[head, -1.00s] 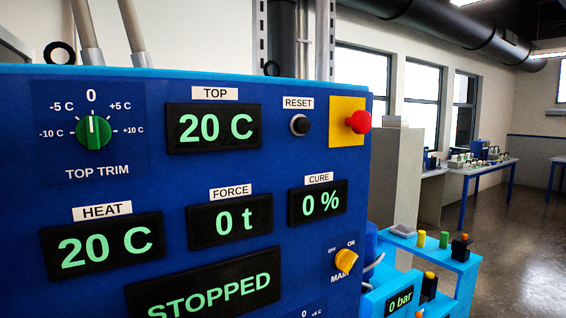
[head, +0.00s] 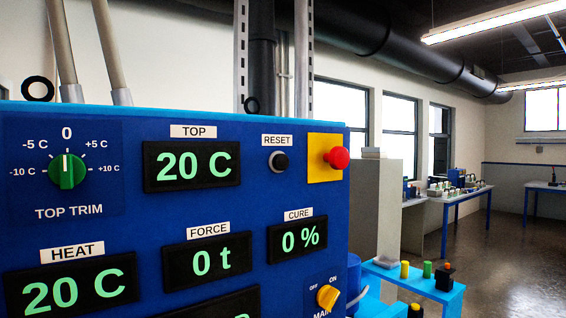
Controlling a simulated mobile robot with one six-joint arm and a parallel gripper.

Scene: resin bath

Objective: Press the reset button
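My gripper is not in view.
A green TOP TRIM knob (head: 67,171) points at 0. The HEAT display (head: 70,288) reads 20 C, FORCE 0 t, CURE 0 %. A yellow main switch (head: 327,297) is at lower right. A light-blue bench (head: 385,268) stands beyond; open floor lies right.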

